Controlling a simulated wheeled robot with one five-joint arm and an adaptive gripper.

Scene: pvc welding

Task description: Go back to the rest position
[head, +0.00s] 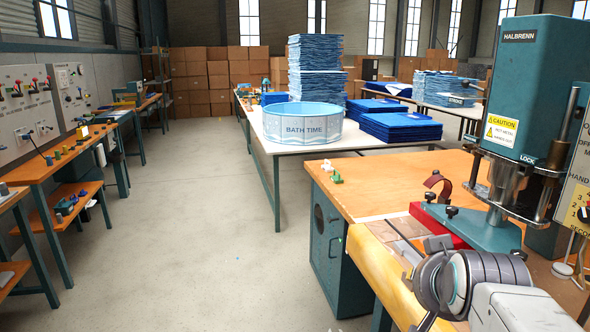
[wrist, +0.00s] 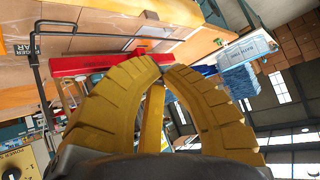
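My gripper (wrist: 162,66) shows in the wrist view as two ridged yellow fingers. Their tips come together and I see nothing held between them. In the head view my grey wrist is at the lower right, over the front edge of the orange workbench (head: 375,190); the fingers are not clearly seen there. A teal press marked HALBRENN (head: 520,80) stands on this bench, just beyond my wrist. A red block (head: 440,226) is at its base, and a red bar (wrist: 85,64) shows behind the fingers in the wrist view.
A small green and white piece (head: 332,172) lies on the bench's far left corner. Behind it, a white table (head: 300,148) bears a BATH TIME pool (head: 303,122) and blue stacks (head: 316,62). Side benches (head: 50,165) line the left wall. The floor (head: 190,220) between is clear.

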